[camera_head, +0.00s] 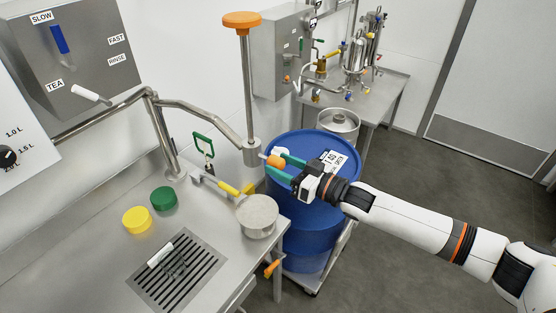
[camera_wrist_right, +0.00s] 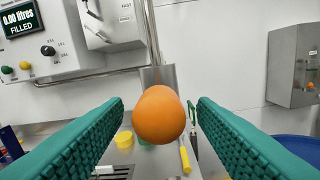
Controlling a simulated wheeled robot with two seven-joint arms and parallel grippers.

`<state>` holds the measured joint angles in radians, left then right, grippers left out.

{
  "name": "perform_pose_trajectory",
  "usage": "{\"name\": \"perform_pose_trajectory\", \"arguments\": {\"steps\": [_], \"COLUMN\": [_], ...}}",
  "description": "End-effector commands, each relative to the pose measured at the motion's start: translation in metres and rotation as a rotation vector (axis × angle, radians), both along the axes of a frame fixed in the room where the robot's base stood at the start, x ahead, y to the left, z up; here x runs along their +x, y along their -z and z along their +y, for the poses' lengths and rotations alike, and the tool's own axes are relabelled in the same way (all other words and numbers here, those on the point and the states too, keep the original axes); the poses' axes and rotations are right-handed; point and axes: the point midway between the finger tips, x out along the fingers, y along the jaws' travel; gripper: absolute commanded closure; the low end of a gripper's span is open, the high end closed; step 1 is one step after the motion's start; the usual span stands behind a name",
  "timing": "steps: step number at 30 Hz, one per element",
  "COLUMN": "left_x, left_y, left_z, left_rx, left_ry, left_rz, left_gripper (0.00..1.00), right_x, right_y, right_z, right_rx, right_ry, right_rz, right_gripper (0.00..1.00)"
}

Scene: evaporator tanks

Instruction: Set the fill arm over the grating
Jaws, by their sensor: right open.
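The fill arm (camera_head: 195,108) is a jointed steel pipe above the counter. Its outlet end, with a tall rod and orange cap (camera_head: 241,20), stands near the blue drum, off to the right of the grating. An orange ball knob (camera_head: 276,161) sticks out from that end; it also shows in the right wrist view (camera_wrist_right: 161,115). The slotted grating (camera_head: 205,262) is set in the counter at the lower left, with a white-handled item on it. My right gripper (camera_head: 280,163) is open, its green fingers on either side of the knob. My left gripper is out of view.
A blue drum (camera_head: 312,235) stands under my right gripper. A round steel pan (camera_head: 258,216) with a yellow handle is at the counter's right edge. A second bench (camera_head: 385,92) stands farther back.

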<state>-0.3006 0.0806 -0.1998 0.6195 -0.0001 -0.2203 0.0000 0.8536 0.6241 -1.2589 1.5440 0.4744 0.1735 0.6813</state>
Motion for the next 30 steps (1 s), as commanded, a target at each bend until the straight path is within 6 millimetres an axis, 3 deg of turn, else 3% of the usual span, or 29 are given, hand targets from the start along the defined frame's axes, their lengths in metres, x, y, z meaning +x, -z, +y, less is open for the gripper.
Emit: {"name": "perform_pose_trajectory", "arguments": {"steps": [6,14,24,30], "left_x": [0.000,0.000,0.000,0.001], "left_y": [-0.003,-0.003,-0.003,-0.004], "left_z": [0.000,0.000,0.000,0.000], "left_rx": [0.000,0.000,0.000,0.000], "left_ry": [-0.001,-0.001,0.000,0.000], "left_rz": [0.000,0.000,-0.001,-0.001], "left_gripper": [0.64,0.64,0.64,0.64], "right_x": [0.009,0.009,0.009,0.005], "right_y": [0.000,0.000,0.000,0.000], "right_z": [0.013,0.013,0.013,0.018], "right_rx": [0.000,-0.001,0.000,0.003], "right_ry": [0.000,0.000,0.000,0.001], "right_rz": [0.001,0.001,0.001,0.001], "right_gripper": [0.48,0.48,1.00,1.00]}}
